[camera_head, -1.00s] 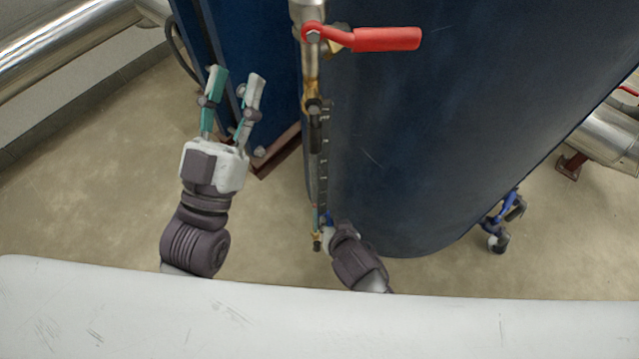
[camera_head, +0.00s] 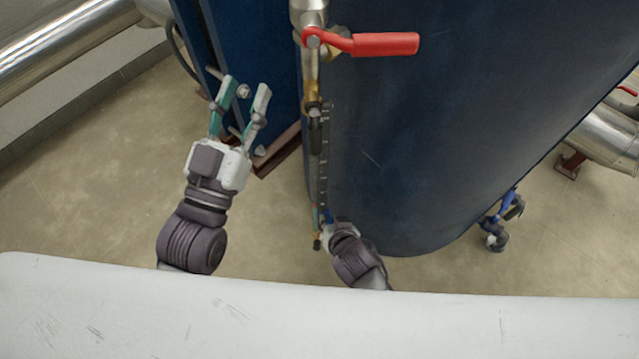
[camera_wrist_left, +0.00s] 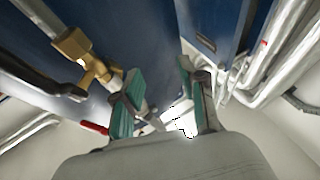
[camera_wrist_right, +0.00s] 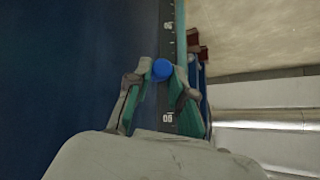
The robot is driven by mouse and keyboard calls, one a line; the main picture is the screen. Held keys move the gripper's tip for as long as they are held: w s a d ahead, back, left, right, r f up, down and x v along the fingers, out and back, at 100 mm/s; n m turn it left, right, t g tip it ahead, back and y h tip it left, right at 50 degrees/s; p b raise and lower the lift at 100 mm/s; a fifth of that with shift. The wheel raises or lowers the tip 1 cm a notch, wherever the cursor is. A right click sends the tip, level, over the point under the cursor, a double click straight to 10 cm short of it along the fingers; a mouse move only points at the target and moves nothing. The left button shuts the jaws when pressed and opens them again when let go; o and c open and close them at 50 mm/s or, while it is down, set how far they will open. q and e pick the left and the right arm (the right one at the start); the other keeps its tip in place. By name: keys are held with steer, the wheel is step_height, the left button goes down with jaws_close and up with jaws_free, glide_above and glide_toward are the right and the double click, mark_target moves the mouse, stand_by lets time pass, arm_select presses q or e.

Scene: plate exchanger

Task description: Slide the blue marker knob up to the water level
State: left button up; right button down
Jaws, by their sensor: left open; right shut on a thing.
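The blue marker knob (camera_wrist_right: 161,69) sits on the dark graduated scale (camera_wrist_right: 167,38), between the fingertips of my right gripper (camera_wrist_right: 159,76), which is shut on it. In the head view my right gripper (camera_head: 330,224) is at the lower end of the scale (camera_head: 324,165), beside the sight gauge (camera_head: 315,140) on the blue tank, and largely hides the knob. The water level cannot be made out. My left gripper (camera_head: 243,98) is open and empty, left of the gauge in the head view; its spread fingers also show in the left wrist view (camera_wrist_left: 155,92).
A red valve handle (camera_head: 385,44) sticks out near the top of the gauge. The large blue tank (camera_head: 450,120) fills the space right of the gauge. A blue-handled valve (camera_head: 506,205) is low at right. A white surface (camera_head: 320,320) crosses the front.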

steer(key=shift+r+p, duration=0.55)
steer(key=shift+p, duration=0.1)
steer(key=shift+r+p, duration=0.55)
arm_select(q)
steer(key=s+a+f+g+y, duration=0.1)
steer(key=f+g, duration=0.4)
steer(key=f, duration=0.2)
steer(key=s+a+f+g+y+p, duration=0.1)
steer(key=a+f+g+y, duration=0.1)
steer(key=f+g, duration=0.3)
steer(key=shift+s+f+y, duration=0.3)
steer(key=shift+s+f, duration=0.1)
steer(key=shift+f, duration=1.3)
arm_select(e)
steer(key=shift+r, duration=0.7)
arm_select(q)
steer(key=shift+a, duration=0.1)
steer(key=shift+s+p, duration=0.1)
steer(key=shift+p, duration=0.2)
arm_select(e)
steer(key=shift+r, duration=0.3)
arm_select(q)
steer(key=shift+s+a+f+g, duration=0.25)
steer(key=shift+s+f+g, duration=0.45)
steer(key=shift+f+g, duration=0.1)
arm_select(e)
steer(key=c, duration=0.9)
jaws_free()
steer(key=shift+c, duration=0.2)
